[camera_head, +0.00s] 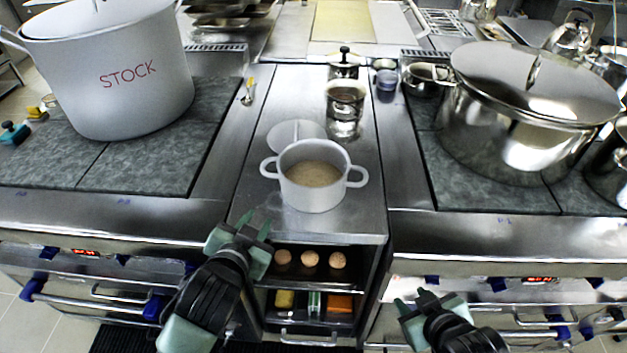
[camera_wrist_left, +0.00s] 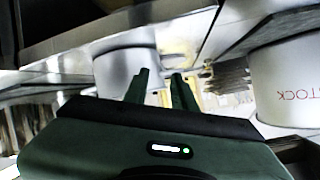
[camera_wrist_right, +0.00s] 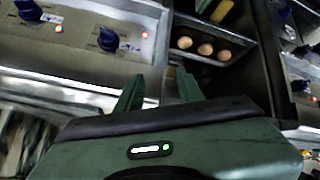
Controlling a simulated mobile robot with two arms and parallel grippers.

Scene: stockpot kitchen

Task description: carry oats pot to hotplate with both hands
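The oats pot (camera_head: 313,196) is a small white pot with two side handles, filled with beige oats. It stands upright on the steel counter between the two stoves. Its white lid (camera_head: 291,131) lies behind it. The grey hotplates show on the left stove (camera_head: 150,172) and right stove (camera_head: 490,192). My left gripper (camera_head: 246,226) is open and empty, in front of the pot and lower left of it. In the left wrist view its fingers (camera_wrist_left: 160,84) are apart. My right gripper (camera_head: 426,302) is open and empty, lower right of the pot, before the right stove's front. Its fingers show apart (camera_wrist_right: 157,88).
A large white STOCK pot (camera_head: 130,85) covers much of the left hotplate. A big steel pot (camera_head: 510,130) stands on the right one. A shelf with eggs (camera_head: 309,259) is below the counter.

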